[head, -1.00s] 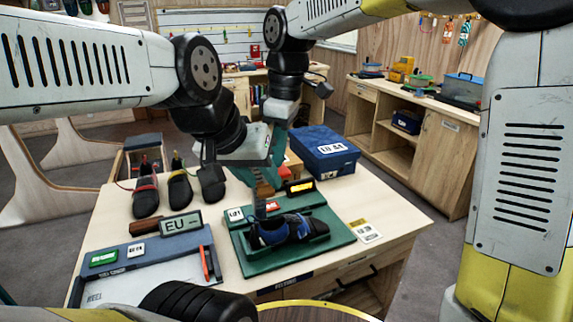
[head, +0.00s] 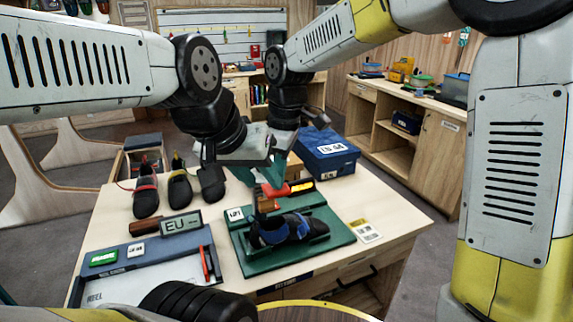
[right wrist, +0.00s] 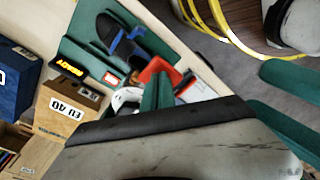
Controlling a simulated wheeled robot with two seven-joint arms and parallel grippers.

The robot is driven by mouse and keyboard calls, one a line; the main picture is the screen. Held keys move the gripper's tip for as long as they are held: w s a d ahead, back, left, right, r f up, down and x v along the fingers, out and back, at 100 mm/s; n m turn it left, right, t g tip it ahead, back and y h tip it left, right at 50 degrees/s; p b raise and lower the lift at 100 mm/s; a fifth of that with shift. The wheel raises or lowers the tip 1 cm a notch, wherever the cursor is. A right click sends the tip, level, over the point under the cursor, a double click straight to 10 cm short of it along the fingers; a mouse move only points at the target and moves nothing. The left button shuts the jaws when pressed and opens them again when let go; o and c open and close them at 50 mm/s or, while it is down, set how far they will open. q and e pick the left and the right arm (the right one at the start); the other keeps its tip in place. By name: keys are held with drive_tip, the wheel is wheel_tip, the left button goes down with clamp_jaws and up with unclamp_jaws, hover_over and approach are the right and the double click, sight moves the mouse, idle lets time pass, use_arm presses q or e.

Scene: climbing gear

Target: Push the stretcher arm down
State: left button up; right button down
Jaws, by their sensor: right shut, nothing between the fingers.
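The stretcher is a green base (head: 340,236) on the table, with a dark blue and black shoe (head: 298,228) lying on it. Its post (head: 257,203) stands at the left. The handle (right wrist: 157,68) also shows in the right wrist view. My right gripper (right wrist: 157,92) is shut and empty, its green fingers close by the handle; contact is unclear.
Dark shoes (head: 180,187) and an EU display (head: 181,224) stand at the left. A blue box (head: 325,160) is behind the stretcher. A tray (head: 150,285) with a red pen lies front left.

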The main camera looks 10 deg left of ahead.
drive_tip(key=d+f, duration=0.3)
drive_tip(key=f, duration=0.5)
drive_tip(key=shift+f, duration=0.15)
idle(0.5)
drive_tip(key=shift+s, duration=0.1)
wheel_tip(320, 180, up, 8)
drive_tip(key=shift+d, duration=0.35)
